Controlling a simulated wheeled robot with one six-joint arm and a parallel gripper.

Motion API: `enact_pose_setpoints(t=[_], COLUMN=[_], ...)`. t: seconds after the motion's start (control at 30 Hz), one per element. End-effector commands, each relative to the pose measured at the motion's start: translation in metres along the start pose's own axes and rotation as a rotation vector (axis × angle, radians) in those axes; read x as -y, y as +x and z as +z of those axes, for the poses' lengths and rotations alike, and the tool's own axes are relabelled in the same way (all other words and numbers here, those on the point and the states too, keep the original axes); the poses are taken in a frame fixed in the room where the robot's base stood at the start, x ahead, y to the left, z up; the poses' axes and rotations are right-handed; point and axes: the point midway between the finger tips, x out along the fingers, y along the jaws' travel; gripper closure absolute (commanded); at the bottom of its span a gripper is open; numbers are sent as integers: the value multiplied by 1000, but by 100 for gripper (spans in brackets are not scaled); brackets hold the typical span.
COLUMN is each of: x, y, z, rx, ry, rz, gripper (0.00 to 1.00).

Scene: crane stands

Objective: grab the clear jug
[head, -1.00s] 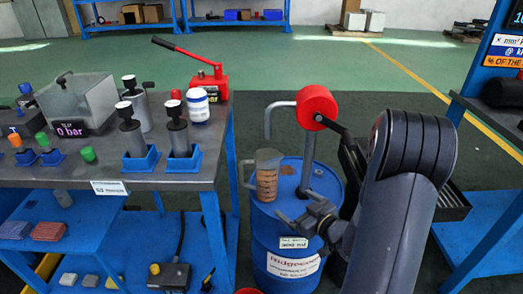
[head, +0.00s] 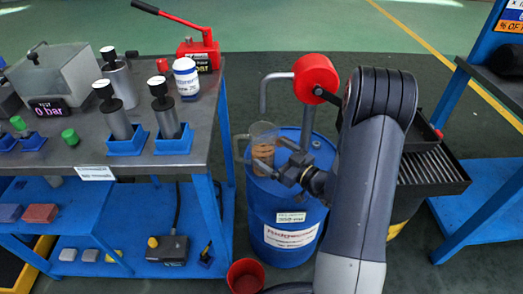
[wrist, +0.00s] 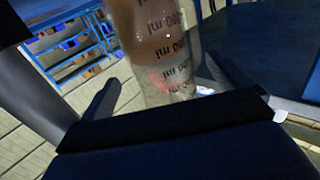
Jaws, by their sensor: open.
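My gripper (head: 280,162) is open at the jug's right side in the head view. In the wrist view its two fingers (wrist: 160,92) stand apart, with the jug's wall beyond and between them. I cannot tell whether the fingers touch the jug. The jug's handle faces left in the head view, away from my gripper.
A red-headed pump (head: 316,78) with a grey spout rises from the drum just behind the jug. A blue workbench (head: 60,160) with cylinders in blue holders stands at the left. A red bucket (head: 245,277) sits on the floor in front. A dark grated tray (head: 432,168) is at the right.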

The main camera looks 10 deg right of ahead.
Motion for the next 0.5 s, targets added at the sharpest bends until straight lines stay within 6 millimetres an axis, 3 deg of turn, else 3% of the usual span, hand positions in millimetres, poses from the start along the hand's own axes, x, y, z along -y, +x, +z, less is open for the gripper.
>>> enact_pose_setpoints(t=[0.3,0.5], x=[1,0], y=[44,52], z=[0,0], rx=[-1,1], ry=[-3,-1], rz=[-4,-1], gripper=[4,4])
